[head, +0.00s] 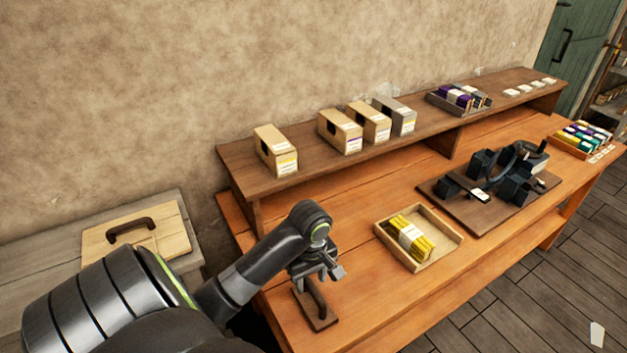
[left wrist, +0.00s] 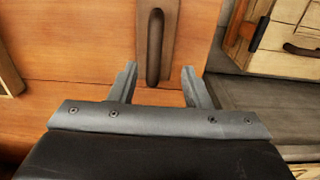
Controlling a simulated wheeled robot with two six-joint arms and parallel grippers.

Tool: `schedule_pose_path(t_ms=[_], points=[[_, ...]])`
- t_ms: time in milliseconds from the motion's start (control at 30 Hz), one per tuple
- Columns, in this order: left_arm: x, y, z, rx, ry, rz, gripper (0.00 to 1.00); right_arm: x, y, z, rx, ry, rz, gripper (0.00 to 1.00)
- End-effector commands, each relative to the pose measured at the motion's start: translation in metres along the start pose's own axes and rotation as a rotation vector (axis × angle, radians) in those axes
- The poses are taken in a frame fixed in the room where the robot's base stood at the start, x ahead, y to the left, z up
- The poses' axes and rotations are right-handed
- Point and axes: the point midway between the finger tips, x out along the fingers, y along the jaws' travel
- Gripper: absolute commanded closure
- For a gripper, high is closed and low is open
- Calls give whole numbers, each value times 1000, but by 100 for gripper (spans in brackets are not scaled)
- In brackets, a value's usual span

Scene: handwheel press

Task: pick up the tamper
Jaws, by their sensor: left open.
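The tamper, a small dark brown board with a raised bar handle (head: 318,304), lies on the orange wooden table near its left front edge. In the left wrist view the tamper (left wrist: 155,45) is at the top centre, its handle running lengthwise toward my gripper. My left gripper (head: 323,272) is open and empty, just above and behind the tamper in the head view. In the left wrist view the near end of the handle shows between the fingertips (left wrist: 158,72); whether the fingers are at its height I cannot tell. My right gripper is not in view.
A tray with a yellow bundle (head: 446,237) stands right of the tamper, with a dark press (head: 490,208) beyond. A raised shelf (head: 350,163) with boxes runs along the back. A light wooden lid with a handle (head: 170,232) lies on a grey bench at left.

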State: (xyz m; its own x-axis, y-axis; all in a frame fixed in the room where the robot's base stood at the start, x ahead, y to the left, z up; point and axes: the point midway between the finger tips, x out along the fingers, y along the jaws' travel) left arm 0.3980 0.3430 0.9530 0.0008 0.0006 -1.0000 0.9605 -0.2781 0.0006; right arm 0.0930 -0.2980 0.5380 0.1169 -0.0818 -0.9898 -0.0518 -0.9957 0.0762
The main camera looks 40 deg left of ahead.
Motion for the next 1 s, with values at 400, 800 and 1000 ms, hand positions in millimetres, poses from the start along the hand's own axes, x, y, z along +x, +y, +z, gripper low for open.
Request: schedule_pose_path(t_ms=[400,800,1000], points=[[48,4,0,-2,-3,-3,56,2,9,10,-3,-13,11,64],[83,7,-1,1,0,-1,56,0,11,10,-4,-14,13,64],[83,7,-1,1,0,-1,64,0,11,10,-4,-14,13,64]])
